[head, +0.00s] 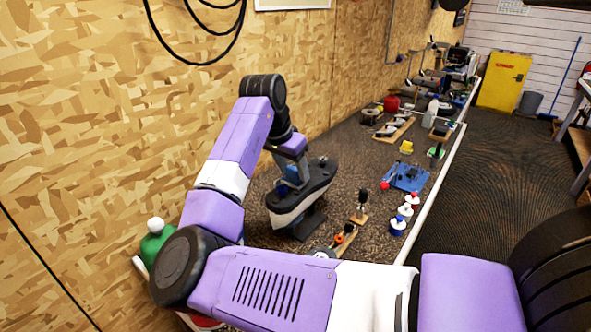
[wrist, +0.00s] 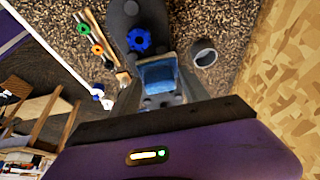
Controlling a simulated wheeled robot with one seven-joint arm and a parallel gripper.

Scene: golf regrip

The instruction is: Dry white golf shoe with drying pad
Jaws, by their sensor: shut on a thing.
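The white golf shoe (head: 287,214) appears to sit sole-up on a dark stand in the head view, its dark sole on top and a white band along its side. The wrist view shows part of the dark sole (wrist: 124,13) with a blue round piece on it. My gripper (head: 291,163) is over the sole, pointing down. In the wrist view my gripper (wrist: 160,82) is shut on a blue pad (wrist: 158,73), taken to be the drying pad. The pad is at or just above the sole; I cannot tell whether it touches. My fingers hide part of the shoe.
A green bottle with a white cap (head: 155,240) stands by the wall at left. A blue tray (head: 407,178), small red-and-white pieces (head: 404,211) and a small wooden stand (head: 359,215) are to the right. A dark round cup (wrist: 204,53) is beside the shoe.

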